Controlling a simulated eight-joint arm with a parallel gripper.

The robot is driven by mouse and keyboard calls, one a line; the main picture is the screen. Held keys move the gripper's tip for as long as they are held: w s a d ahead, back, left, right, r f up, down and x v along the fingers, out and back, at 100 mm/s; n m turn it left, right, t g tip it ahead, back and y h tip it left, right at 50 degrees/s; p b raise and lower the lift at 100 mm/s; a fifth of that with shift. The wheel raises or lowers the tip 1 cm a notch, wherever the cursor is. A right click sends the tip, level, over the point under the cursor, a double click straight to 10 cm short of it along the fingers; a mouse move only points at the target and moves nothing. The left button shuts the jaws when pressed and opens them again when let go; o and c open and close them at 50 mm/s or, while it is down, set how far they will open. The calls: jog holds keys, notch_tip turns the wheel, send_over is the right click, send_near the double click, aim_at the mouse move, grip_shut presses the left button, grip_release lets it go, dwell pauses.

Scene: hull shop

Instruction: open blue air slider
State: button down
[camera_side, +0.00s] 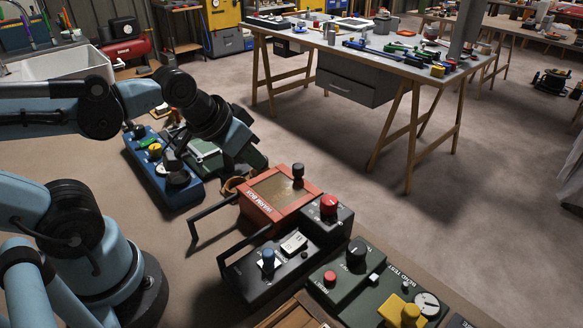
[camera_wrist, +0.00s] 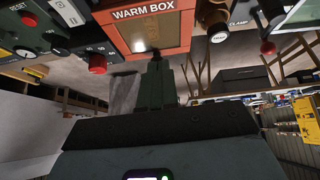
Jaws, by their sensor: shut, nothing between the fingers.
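A blue knob (camera_side: 267,258) stands upright on the black control box (camera_side: 262,278) in the side view, close to a white switch plate. I take it for the blue air slider, but cannot read a label on it. In the wrist view I cannot make out the blue knob. My gripper (camera_wrist: 156,60) is shut and empty in the wrist view, its dark fingers in front of the orange-red warm box (camera_wrist: 150,22).
A long black handle (camera_side: 237,247) runs along the black box's left side. A red knob (camera_side: 328,204) stands at its far end. A green box (camera_side: 345,282) with a yellow knob (camera_side: 400,308) is to the right. A blue box (camera_side: 150,165) lies left.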

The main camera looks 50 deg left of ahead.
aim_at(269, 258)
jog(key=w+d+r+n+g+h, duration=0.1)
jog(key=d+n+g, duration=0.4)
jog(key=g, duration=0.5)
jog(key=shift+w+d+r+g+h, duration=0.35)
jog(key=shift+w+d+r, duration=0.35)
jog(key=shift+w+d, duration=0.55)
jog(key=x, duration=1)
jog(key=shift+s+d, duration=0.25)
jog(key=shift+s, duration=0.3)
jog(key=shift+s+d, duration=0.3)
jog(key=shift+s, duration=0.25)
jog(key=shift+s+d+f, duration=0.1)
jog(key=shift+s+d, duration=0.25)
jog(key=shift+s, duration=0.35)
